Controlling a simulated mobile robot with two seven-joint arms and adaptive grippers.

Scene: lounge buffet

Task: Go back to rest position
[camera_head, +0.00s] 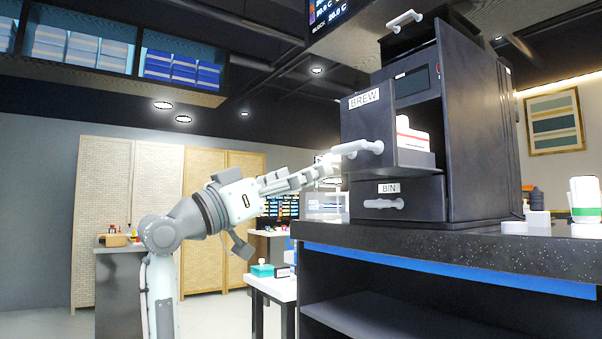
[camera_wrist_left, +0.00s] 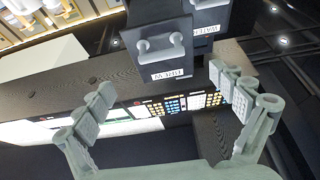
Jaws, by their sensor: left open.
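My left gripper (camera_head: 318,172) reaches in from the left in the head view, its fingers pointing at the dark machine. In the left wrist view its two fingers (camera_wrist_left: 163,88) are spread wide with nothing between them. The white handle (camera_head: 357,148) of the BREW drawer lies just beyond the fingertips in the head view. In the left wrist view a drawer handle (camera_wrist_left: 161,46) shows ahead, apart from the fingers. The BREW drawer (camera_head: 363,124) is pulled out, with a white and red box (camera_head: 412,136) in it. My right gripper is in neither view.
The machine (camera_head: 478,125) stands on a dark speckled counter (camera_head: 460,249). Its BIN drawer (camera_head: 412,196) below is shut. White containers (camera_head: 585,200) stand at the counter's right. A low white table (camera_head: 272,287) is behind the counter's left end. Open floor lies to the left.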

